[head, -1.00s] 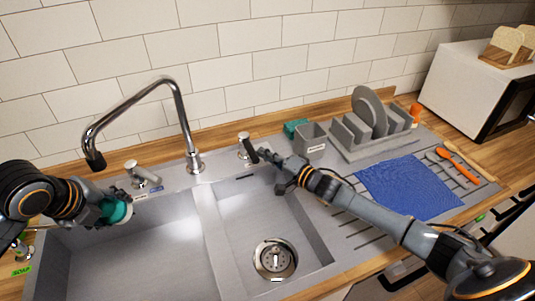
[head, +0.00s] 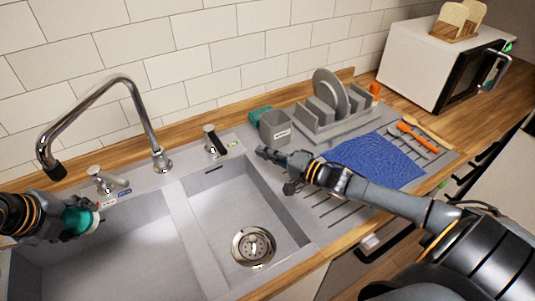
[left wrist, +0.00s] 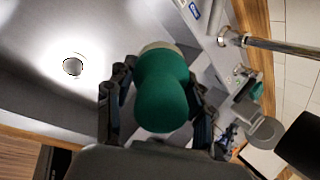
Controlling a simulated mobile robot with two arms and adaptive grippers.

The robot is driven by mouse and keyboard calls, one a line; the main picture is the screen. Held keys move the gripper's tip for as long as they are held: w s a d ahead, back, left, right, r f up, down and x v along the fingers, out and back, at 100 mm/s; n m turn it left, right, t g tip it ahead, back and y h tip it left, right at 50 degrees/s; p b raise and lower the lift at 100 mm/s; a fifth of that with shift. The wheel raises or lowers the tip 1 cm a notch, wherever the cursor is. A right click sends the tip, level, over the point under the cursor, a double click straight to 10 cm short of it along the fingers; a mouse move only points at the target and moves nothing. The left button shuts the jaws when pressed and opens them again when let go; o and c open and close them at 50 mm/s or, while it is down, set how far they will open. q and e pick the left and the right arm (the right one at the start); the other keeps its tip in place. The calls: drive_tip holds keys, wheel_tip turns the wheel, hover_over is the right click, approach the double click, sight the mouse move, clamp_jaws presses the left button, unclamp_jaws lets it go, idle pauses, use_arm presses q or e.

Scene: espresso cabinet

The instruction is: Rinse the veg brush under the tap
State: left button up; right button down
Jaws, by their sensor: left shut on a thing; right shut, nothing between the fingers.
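The veg brush, a rounded green piece with a pale end, shows in the head view (head: 80,217) at the left and large in the left wrist view (left wrist: 162,98). My left gripper (head: 94,216) is shut on it, over the back of the left basin. The curved chrome tap (head: 131,92) has a dark spout end (head: 52,172), which is above and left of the brush in the picture. No water is visible. My right gripper (head: 262,153) is shut and empty at the back right of the right basin, right of a dark-topped lever (head: 213,140) and apart from it.
The left basin (head: 130,258) and right basin (head: 215,215) look empty. A grey-handled lever (head: 105,181) stands behind the left basin. A grey holder (head: 275,127), a plate rack (head: 345,122) and a blue cloth (head: 375,160) are on the right, near an orange-handled utensil (head: 416,137).

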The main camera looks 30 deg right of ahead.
drive_tip(key=shift+s+d, duration=0.15)
drive_tip(key=shift+s, duration=0.3)
use_arm(q)
drive_tip(key=shift+s, duration=0.1)
use_arm(e)
drive_tip(key=shift+r, duration=0.15)
use_arm(q)
drive_tip(key=s+a+p, duration=0.2)
drive_tip(key=s+a, duration=0.2)
drive_tip(key=s, duration=0.2)
drive_tip(key=shift+s+p, duration=0.3)
drive_tip(key=shift+s, duration=0.1)
use_arm(e)
drive_tip(key=shift+r, duration=1.2)
drive_tip(key=shift+r, duration=0.1)
